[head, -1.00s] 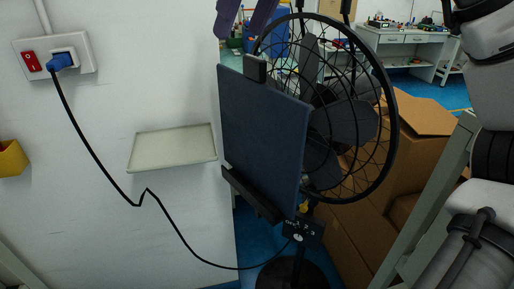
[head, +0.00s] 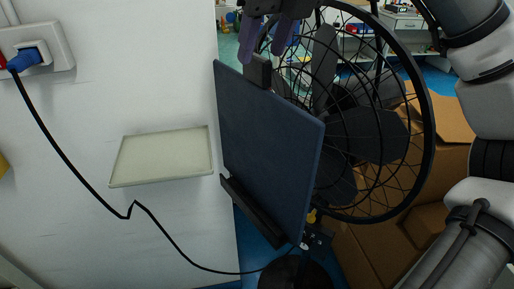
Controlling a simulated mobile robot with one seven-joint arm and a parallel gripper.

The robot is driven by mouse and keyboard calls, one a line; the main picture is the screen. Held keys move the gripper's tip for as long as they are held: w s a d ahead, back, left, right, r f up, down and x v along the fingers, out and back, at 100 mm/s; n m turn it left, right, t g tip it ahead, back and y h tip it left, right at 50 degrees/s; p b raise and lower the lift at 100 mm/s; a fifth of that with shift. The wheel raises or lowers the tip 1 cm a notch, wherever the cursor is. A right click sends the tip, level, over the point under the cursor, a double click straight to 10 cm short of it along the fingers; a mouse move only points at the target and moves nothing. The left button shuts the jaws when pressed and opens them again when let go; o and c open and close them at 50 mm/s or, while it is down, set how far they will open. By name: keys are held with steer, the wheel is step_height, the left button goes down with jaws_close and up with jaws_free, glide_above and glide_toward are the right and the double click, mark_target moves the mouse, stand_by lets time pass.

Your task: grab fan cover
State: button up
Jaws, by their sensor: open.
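The fan cover looks to be the dark blue flat panel (head: 268,150), standing tilted in front of the black fan (head: 385,130). A small black block (head: 257,70) sits on its top edge, and a black ledge (head: 250,212) runs along its bottom. My gripper (head: 265,50) is at the top of the view, with its two purple fingers pointing down. The fingers are apart, one on each side of the black block in the picture. I cannot tell whether they touch it. The fan's round wire cage shows behind the panel, and the panel hides its left part.
A pale shelf tray (head: 162,157) is on the white wall at left. A blue plug sits in the wall socket (head: 38,48), and its black cable (head: 75,165) runs to the fan. Cardboard boxes (head: 385,245) stand behind the fan. My arm fills the right side.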

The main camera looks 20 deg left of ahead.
mark_target(258, 56)
steer(key=shift+p+x, duration=0.55)
steer(key=shift+x, duration=2.2)
steer(key=shift+a, duration=0.15)
jaws_close()
steer(key=shift+r, duration=0.1)
